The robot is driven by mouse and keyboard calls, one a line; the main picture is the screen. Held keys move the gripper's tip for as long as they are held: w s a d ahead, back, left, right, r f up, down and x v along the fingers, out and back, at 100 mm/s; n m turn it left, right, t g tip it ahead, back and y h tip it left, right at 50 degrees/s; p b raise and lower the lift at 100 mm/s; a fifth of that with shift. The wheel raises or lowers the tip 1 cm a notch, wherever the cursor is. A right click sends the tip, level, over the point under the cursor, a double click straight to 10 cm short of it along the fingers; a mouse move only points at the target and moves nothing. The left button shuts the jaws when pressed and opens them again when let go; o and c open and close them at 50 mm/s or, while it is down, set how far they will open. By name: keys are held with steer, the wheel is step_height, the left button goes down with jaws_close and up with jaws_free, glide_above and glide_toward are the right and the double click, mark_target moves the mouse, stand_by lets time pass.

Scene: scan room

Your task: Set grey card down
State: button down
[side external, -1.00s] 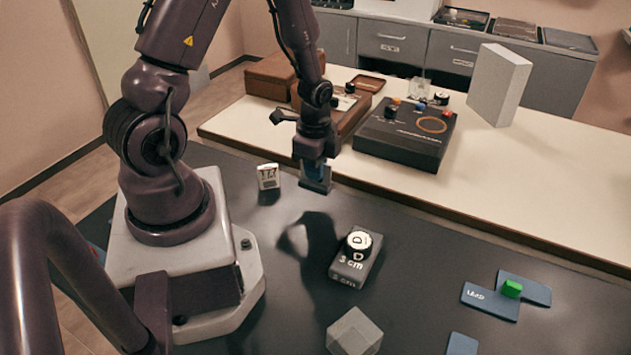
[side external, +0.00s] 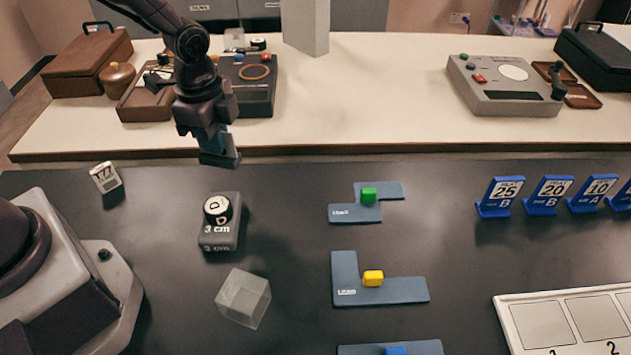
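My gripper (side external: 219,150) hangs pointing down over the back left of the dark table, behind the grey "3 cm" block. A flat grey-blue piece shows at its tip. I cannot tell whether it is a held card or the fingers, nor how wide the fingers stand. No other piece is clearly a separate grey card.
The "3 cm" block (side external: 219,236) carries a black-and-white "D" disc (side external: 217,208). A white "77" piece (side external: 105,177) and a clear cube (side external: 243,297) stand nearby. Blue number stands (side external: 500,197) and a white panel tray (side external: 505,312) are at right. The pale counter (side external: 380,110) lies behind.

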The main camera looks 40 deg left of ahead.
steer(key=w+d+r+n, duration=0.2)
steer(key=d, duration=0.4)
steer(key=shift+n, duration=0.7)
steer(key=w+f, duration=0.3)
steer(key=w, duration=0.1)
steer(key=w+d+f, duration=0.1)
steer(key=w+f, duration=0.2)
steer(key=w, duration=0.1)
steer(key=w+d+f, duration=0.1)
steer(key=w+f, duration=0.2)
steer(key=w, duration=0.1)
steer(key=shift+w+d+f, duration=0.1)
steer(key=shift+w+d, duration=0.1)
steer(key=shift+w, duration=0.2)
steer(key=shift+w+f, duration=0.15)
steer(key=shift+f, duration=0.05)
steer(key=shift+w+f, duration=0.15)
steer(key=shift+f, duration=0.75)
steer(key=shift+w+f, duration=0.1)
steer(key=shift+f, duration=0.75)
steer(key=shift+f, duration=0.15)
steer(key=c, duration=1.3)
jaws_free()
steer(key=shift+c, duration=0.2)
